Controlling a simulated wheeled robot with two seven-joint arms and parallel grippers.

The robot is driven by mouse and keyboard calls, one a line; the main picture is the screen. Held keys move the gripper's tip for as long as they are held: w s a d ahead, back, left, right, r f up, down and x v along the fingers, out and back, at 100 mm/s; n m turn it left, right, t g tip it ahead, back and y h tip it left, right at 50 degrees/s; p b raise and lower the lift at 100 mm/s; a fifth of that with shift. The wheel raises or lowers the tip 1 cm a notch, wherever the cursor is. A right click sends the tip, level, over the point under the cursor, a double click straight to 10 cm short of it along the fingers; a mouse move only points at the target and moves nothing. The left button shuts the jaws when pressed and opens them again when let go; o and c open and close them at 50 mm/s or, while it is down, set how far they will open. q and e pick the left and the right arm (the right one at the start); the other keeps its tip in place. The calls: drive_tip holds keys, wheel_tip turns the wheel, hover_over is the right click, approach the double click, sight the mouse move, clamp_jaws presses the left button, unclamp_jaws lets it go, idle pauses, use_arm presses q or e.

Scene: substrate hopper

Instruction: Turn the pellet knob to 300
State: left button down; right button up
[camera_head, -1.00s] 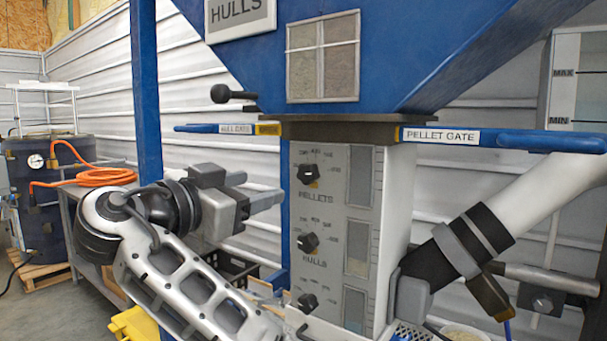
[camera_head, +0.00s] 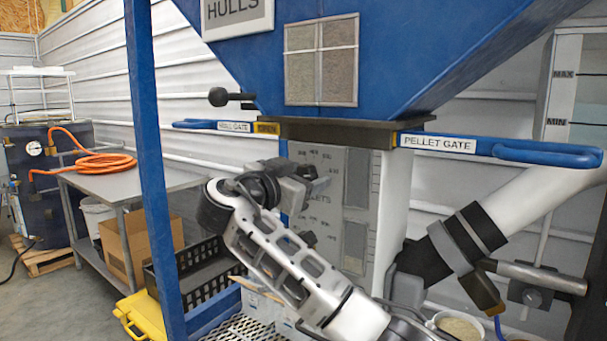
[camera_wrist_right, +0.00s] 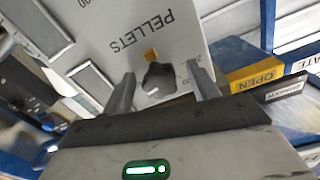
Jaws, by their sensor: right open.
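The pellet knob (camera_wrist_right: 157,79) is a dark knob on a grey panel lettered PELLETS, with an orange mark at its edge. In the right wrist view it sits between the two fingertips of my right gripper (camera_wrist_right: 163,88). The gripper is open, with a gap on each side of the knob. In the head view my right gripper (camera_head: 318,180) is at the upper part of the panel (camera_head: 356,238) and covers most of the pellet dial. Its setting is not readable. My left gripper is out of view.
The hulls knob (camera_head: 308,239) is below, partly behind my arm. Above are the blue pellet gate handle (camera_head: 545,151) and hull gate handle (camera_head: 200,125). A blue post (camera_head: 150,150) stands left. A bowl (camera_head: 459,325) of pale material is at bottom right.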

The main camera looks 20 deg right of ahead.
drive_tip(key=c, duration=1)
